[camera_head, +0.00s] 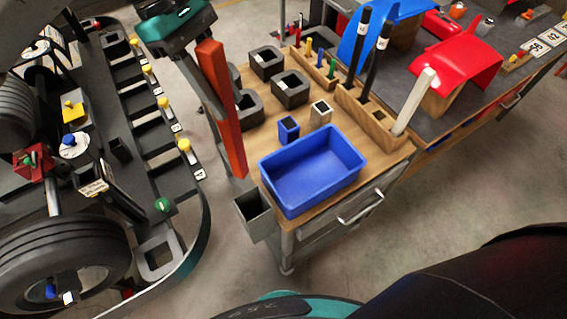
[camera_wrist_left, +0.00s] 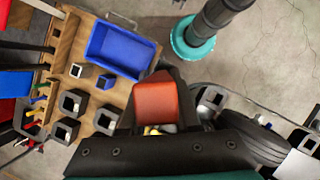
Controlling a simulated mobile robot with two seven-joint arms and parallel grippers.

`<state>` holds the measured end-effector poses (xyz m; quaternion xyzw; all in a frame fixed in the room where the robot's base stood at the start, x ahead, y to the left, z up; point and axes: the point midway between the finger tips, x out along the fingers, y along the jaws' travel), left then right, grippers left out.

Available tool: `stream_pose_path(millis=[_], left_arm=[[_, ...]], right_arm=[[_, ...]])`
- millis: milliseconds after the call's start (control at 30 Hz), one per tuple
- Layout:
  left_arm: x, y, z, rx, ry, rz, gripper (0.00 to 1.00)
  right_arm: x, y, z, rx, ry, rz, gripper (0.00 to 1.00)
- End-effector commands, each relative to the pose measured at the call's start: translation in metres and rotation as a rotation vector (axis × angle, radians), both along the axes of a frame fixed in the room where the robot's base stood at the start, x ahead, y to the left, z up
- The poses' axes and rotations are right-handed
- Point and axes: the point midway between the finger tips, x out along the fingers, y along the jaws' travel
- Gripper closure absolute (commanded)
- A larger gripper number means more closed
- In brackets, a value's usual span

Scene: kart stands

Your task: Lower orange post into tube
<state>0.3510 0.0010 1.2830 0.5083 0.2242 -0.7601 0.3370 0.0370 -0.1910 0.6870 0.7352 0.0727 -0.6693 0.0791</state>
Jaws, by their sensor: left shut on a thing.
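The orange post (camera_head: 222,110) is a long square bar, held nearly upright with a slight tilt. My left gripper (camera_head: 203,75) is shut on it near its upper part. In the left wrist view the post (camera_wrist_left: 155,98) shows end-on between the dark fingers. Open square tubes are in view: a grey one (camera_head: 160,255) at the kart's near end and a small dark one (camera_head: 119,149) on the kart. The post appears apart from both. I cannot tell which tube the task means. My right gripper is not in view.
A wooden-topped cart (camera_head: 397,152) carries a blue bin (camera_head: 312,172), dark square blocks (camera_head: 266,62) and a rack of rods. A grey open box (camera_head: 254,212) hangs at its side. The kart (camera_head: 150,135) has a large wheel (camera_head: 65,262). Floor shows between kart and cart.

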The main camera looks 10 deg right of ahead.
Motion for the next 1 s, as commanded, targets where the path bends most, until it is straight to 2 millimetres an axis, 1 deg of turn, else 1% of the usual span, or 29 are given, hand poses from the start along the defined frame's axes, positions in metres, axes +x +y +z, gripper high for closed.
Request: stream_pose_path(millis=[67,167,400,600,700,800,1000], left_arm=[[0.000,-0.001,-0.001,-0.001,0.000,0.004,1.00],[0.000,-0.001,-0.013,-0.001,0.001,0.008,1.00],[-0.001,-0.001,-0.056,0.000,0.003,0.007,1.00],[-0.001,-0.001,-0.084,-0.001,0.002,0.007,1.00],[0.000,-0.001,-0.093,0.000,0.000,0.006,1.00],[0.000,-0.001,-0.096,-0.001,-0.001,0.006,1.00],[0.000,-0.001,-0.097,-0.001,-0.001,0.006,1.00]], right_arm=[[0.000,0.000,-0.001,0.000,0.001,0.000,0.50],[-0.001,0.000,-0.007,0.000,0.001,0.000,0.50],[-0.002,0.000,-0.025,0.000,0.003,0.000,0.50],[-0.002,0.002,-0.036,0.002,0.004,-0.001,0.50],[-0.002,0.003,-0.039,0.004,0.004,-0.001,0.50],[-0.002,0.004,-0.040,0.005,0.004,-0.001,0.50],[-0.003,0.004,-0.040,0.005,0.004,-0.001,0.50]])
